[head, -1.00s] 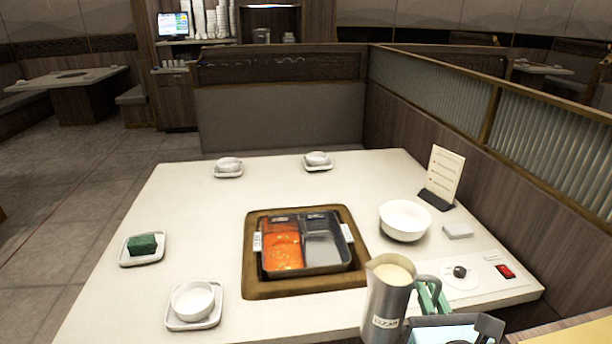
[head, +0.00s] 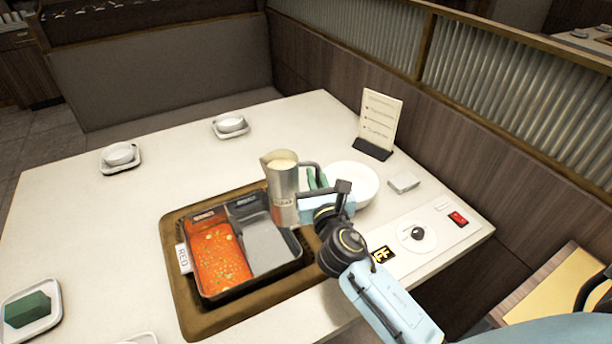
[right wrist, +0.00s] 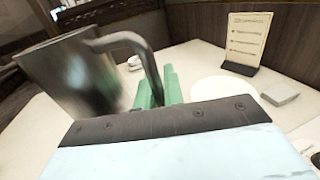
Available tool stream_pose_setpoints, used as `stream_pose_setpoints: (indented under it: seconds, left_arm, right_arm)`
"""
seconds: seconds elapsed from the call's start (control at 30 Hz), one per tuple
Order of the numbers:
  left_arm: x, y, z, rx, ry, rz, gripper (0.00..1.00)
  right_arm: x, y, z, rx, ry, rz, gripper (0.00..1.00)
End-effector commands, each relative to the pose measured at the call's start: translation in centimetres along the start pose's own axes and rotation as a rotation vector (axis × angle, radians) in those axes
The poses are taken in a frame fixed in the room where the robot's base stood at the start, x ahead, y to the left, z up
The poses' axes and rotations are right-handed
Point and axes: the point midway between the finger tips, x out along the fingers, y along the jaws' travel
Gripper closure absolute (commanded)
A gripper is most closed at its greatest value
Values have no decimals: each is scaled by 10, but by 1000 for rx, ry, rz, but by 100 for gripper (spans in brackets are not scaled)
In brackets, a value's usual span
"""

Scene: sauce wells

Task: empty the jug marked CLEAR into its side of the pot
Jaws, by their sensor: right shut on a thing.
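The metal jug (head: 281,190) is upright at the right side of the pot, with pale liquid at its mouth; part of its label shows. It also fills the left of the right wrist view (right wrist: 70,80). My right gripper (head: 312,190) is shut on the jug's handle, its green fingers (right wrist: 160,88) by the handle in the right wrist view. The pot (head: 247,292) is split in two: orange-red broth (head: 219,255) in the left side, a grey, seemingly empty right side (head: 265,243). The left side carries a RED tag (head: 183,258). My left gripper is not in view.
A white bowl (head: 362,178) stands just behind my right gripper. A menu card (head: 378,122), a small white box (head: 404,182) and a control knob (head: 417,234) are to the right. Dishes with cups (head: 230,124) stand at the back. A green block (head: 27,309) lies at left.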

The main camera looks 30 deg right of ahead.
Motion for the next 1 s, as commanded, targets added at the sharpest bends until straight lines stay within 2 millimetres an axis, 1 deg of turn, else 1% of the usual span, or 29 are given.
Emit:
stream_pose_setpoints:
  seconds: [0.03, 0.1, 0.3, 0.57, 0.8, 0.9, 1.0]
  left_arm:
    - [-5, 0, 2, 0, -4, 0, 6]
    - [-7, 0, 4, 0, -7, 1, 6]
    - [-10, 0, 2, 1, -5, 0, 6]
    - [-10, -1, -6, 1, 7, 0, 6]
    - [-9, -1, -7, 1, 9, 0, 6]
    - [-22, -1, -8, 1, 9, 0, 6]
    - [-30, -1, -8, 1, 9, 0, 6]
  right_arm:
    - [10, 2, -6, 12, 3, -23, 100]
    - [19, 3, -17, 11, 1, -38, 100]
    - [29, 7, -35, 7, -3, -51, 100]
    - [32, 8, -46, -19, 1, -54, 100]
    - [30, 1, -65, -141, 30, -55, 100]
    - [29, -1, -62, -209, 45, -52, 100]
    - [29, -4, -63, -264, 56, -54, 100]
